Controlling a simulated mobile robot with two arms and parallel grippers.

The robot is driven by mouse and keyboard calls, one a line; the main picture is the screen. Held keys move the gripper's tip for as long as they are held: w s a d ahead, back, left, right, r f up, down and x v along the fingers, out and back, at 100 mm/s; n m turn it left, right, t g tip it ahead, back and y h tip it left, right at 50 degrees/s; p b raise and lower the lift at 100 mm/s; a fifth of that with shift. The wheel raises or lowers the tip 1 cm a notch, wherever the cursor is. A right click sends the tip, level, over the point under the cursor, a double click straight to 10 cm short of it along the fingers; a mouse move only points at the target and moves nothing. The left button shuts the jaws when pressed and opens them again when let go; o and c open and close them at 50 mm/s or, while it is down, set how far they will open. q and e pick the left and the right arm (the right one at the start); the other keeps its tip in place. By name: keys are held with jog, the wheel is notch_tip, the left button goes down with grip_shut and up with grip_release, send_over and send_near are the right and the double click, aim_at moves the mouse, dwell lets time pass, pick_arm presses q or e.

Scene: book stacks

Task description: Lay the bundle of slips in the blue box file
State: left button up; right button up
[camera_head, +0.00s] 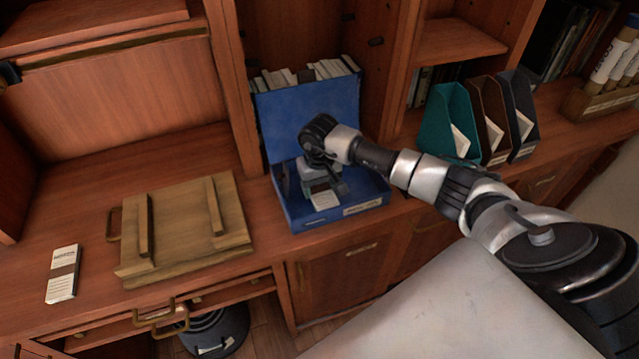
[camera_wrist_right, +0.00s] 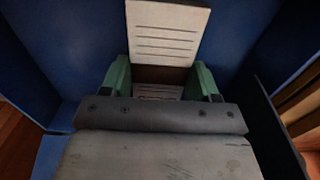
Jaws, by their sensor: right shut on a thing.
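The blue box file (camera_head: 300,219) stands open on the desk, its lid (camera_head: 285,118) raised at the back. My right gripper (camera_head: 322,186) is inside the box, pointing down. It is shut on a bundle of slips (camera_head: 325,201), white with printed lines. In the right wrist view the bundle (camera_wrist_right: 165,35) has a brown band, which sits between the green fingertips (camera_wrist_right: 160,78), and blue walls surround it. I cannot tell whether the bundle touches the box floor. My left gripper is not in view.
Another banded white bundle (camera_head: 63,273) lies at the desk's left. A wooden board with battens (camera_head: 180,225) lies between it and the box. Teal (camera_head: 447,125), brown (camera_head: 487,120) and dark (camera_head: 520,115) magazine files stand to the right. White papers (camera_head: 300,74) stand behind the lid.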

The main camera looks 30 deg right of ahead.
aim_at(319, 189)
jog(key=shift+f, duration=0.25)
jog(key=o, duration=0.9)
jog(key=shift+r, duration=0.1)
jog(key=shift+r, duration=0.2)
jog(key=shift+r+b, duration=1.15)
jog(key=shift+r, duration=4.75)
